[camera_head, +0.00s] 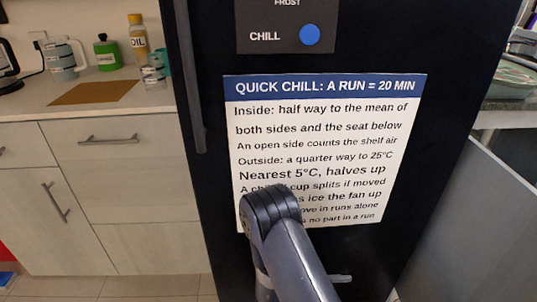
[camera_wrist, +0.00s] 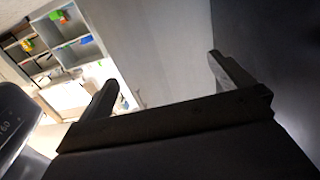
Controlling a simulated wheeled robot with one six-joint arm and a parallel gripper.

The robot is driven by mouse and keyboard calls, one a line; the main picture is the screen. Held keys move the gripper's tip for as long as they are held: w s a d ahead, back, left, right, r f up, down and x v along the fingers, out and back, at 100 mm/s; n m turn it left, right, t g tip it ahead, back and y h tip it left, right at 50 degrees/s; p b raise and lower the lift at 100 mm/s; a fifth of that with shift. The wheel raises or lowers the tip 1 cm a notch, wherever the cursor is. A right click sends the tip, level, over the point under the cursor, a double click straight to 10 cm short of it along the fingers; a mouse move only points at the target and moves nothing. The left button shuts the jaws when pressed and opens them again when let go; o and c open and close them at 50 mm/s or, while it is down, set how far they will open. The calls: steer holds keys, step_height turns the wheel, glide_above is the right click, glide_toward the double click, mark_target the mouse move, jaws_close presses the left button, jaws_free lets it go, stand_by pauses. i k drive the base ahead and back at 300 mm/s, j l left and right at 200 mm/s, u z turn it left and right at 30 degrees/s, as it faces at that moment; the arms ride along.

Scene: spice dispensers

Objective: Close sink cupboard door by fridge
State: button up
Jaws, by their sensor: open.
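A plain grey panel (camera_head: 470,210) stands to the right of the black fridge (camera_head: 215,200), below the right-hand counter; it looks like the sink cupboard door standing open. Its handle and hinge are not visible. In the wrist view, my gripper (camera_wrist: 162,72) is open, its two fingers apart with nothing between them. A broad grey surface (camera_wrist: 170,40) lies beyond the fingers, probably the same door; I cannot tell whether they touch it. In the head view, my arm crosses in front of the fridge and the gripper itself is hidden.
A notice (camera_head: 325,150) hangs on the fridge front. Left are drawers (camera_head: 110,165) under a counter (camera_head: 30,105) with bottles and a jug. The right counter (camera_head: 505,118) holds a greenish dish (camera_head: 515,78). A shelf with coloured items (camera_wrist: 60,30) shows in the wrist view.

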mark_target(479, 243)
steer(key=k+l+u, duration=0.35)
steer(key=k+l, duration=0.25)
steer(key=l, duration=0.45)
steer(key=k+l+u, duration=0.4)
steer(key=k+l, duration=0.35)
steer(key=k+l+u, duration=0.15)
steer(key=l, duration=0.35)
steer(key=l+u, duration=0.15)
steer(key=l, duration=0.3)
steer(key=l+u, duration=0.2)
steer(key=l, duration=0.3)
steer(key=k+l+u, duration=0.2)
steer(key=l, duration=0.25)
steer(key=i+l+u, duration=0.2)
steer(key=l, duration=0.3)
steer(key=l+u, duration=0.15)
steer(key=l, duration=0.35)
steer(key=l+u, duration=0.1)
steer(key=l, duration=0.25)
steer(key=i+l+u, duration=0.15)
steer(key=l, duration=0.25)
steer(key=j, duration=0.1)
steer(key=k+z, duration=0.05)
